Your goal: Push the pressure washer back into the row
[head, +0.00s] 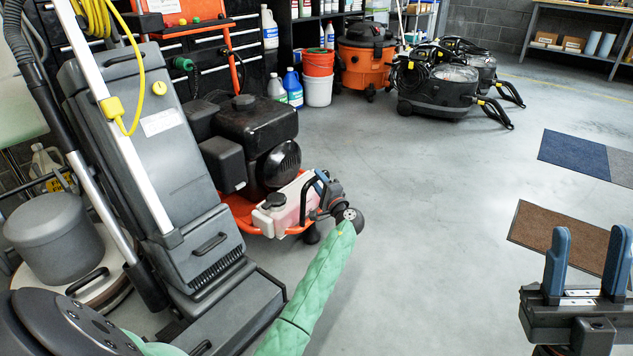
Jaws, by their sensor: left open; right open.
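The pressure washer (262,130) has an orange tube frame, a black engine and a white tank with a black cap at its front. It stands upright on the floor at left centre, partly hidden by the grey upright machine beside it. My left arm, in a green sleeve, reaches up from the bottom. My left gripper (321,184) is open at the right end of the white tank; I cannot tell whether it touches. My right gripper (588,262) is open and empty at the lower right, its blue fingers pointing up, well away from the washer.
The grey upright machine (140,130) stands close on the washer's left. An orange vacuum (365,62), black machines (440,85), buckets (318,78) and bottles (292,88) stand along the back. Mats (570,158) lie at right. The middle floor is clear.

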